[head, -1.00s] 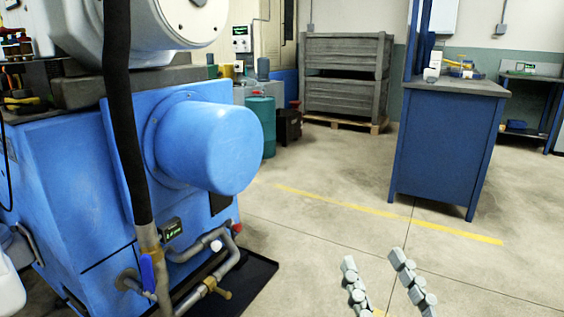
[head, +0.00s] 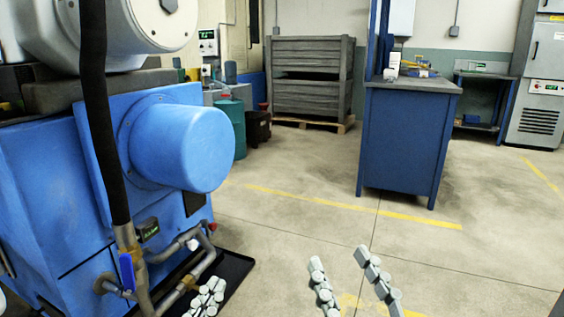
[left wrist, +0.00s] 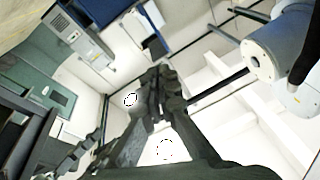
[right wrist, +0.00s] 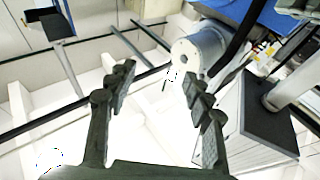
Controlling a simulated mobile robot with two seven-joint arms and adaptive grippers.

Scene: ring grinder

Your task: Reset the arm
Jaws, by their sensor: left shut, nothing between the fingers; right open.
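My left gripper (head: 207,293) is at the bottom of the head view, in front of the black floor tray. Its grey fingers are together and hold nothing; the shut fingers also show in the left wrist view (left wrist: 157,75). My right gripper (head: 339,256) is to its right, over the bare floor. Its two fingers are apart with nothing between them, as the right wrist view (right wrist: 158,72) also shows. Both point upward in the head view picture. Most of my arms are out of the head view.
A blue machine (head: 50,190) with a round motor cover (head: 180,147), a black hose (head: 97,110) and pipes fills the left. A black tray (head: 232,270) lies beside it. A blue workbench (head: 405,150), wooden crates (head: 310,80) and a teal barrel (head: 232,128) stand behind. The middle floor is clear.

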